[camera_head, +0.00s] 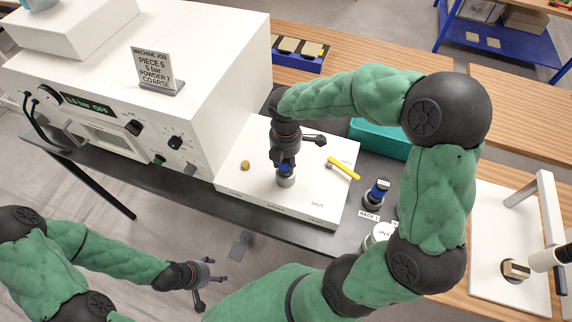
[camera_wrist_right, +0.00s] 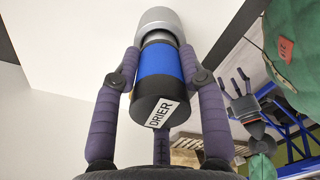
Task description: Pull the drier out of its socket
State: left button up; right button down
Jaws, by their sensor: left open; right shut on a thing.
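The drier (camera_wrist_right: 160,73) is a blue and black cylinder with a white DRIER label on its end. In the right wrist view its far end meets a grey metal socket (camera_wrist_right: 155,18); I cannot tell how deep it sits. In the head view the socket (camera_head: 286,180) stands on a white panel, with the drier (camera_head: 286,168) upright in or on it. My right gripper (camera_head: 284,160) is shut around the drier from above, with fingers on both sides. My left gripper (camera_head: 208,280) is open and empty, low at the front, away from the panel.
The white panel (camera_head: 235,178) also bears a brown knob (camera_head: 245,165) and a yellow handle (camera_head: 343,169). A white machine (camera_head: 200,60) stands to the left. Another blue and black cylinder (camera_head: 377,192) stands in a rack to the right. A teal bin (camera_head: 380,137) is behind my right arm.

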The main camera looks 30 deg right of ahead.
jog(key=shift+r+p, duration=3)
jog(key=shift+r, duration=0.85)
notch_tip(320, 180, up, 5)
jog(key=p, duration=0.4)
